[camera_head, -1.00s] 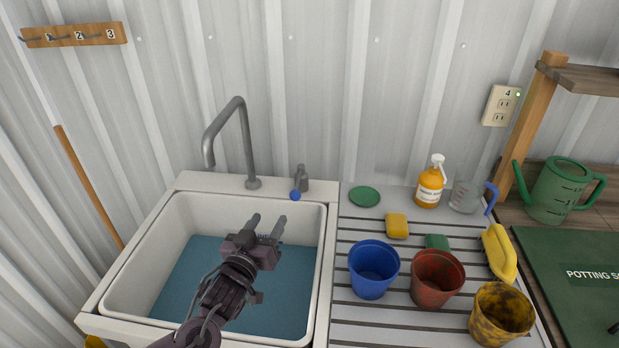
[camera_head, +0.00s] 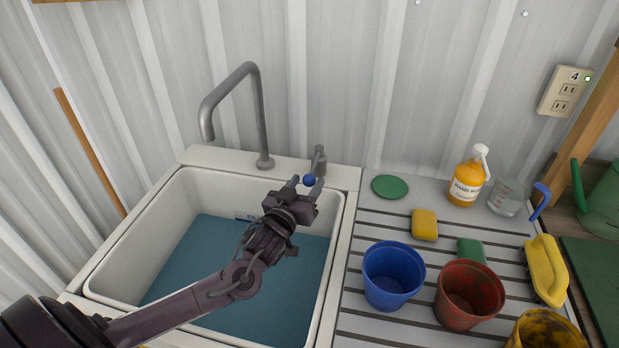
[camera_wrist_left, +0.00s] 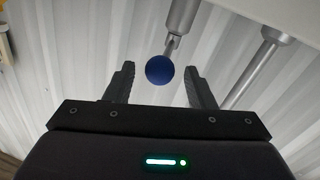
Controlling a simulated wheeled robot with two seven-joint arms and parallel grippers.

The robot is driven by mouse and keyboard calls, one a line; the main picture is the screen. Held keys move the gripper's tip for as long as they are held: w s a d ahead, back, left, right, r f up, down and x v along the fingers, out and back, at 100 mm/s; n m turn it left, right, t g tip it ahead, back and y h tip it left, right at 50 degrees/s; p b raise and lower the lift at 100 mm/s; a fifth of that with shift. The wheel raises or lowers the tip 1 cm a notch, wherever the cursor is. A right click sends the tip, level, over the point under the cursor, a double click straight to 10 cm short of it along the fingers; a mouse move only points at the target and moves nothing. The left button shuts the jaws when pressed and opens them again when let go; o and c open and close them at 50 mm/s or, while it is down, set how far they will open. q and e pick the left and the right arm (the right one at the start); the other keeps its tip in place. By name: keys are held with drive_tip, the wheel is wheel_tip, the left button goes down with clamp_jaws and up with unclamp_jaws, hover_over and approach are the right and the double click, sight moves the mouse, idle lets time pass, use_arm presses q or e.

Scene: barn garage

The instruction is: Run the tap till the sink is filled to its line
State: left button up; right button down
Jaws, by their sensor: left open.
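The white sink (camera_head: 108,283) holds blue water (camera_head: 215,270). The tap lever (camera_head: 318,160) ends in a blue ball knob (camera_head: 309,180). My left gripper (camera_head: 306,183) is open, with the knob at its fingertips. In the left wrist view the blue knob (camera_wrist_left: 159,69) shows between the spread fingers. My right gripper is out of view.
The drainboard on the right holds a blue pot (camera_head: 391,290), a red pot (camera_head: 468,296), a yellow sponge (camera_head: 424,225), a soap bottle (camera_head: 466,185) and a clear jug (camera_head: 507,198). The corrugated wall (camera_head: 380,80) stands close behind the tap.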

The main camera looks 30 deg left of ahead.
sight(314, 166)
use_arm(q)
drive_tip(key=shift+w, duration=1.2)
clamp_jaws()
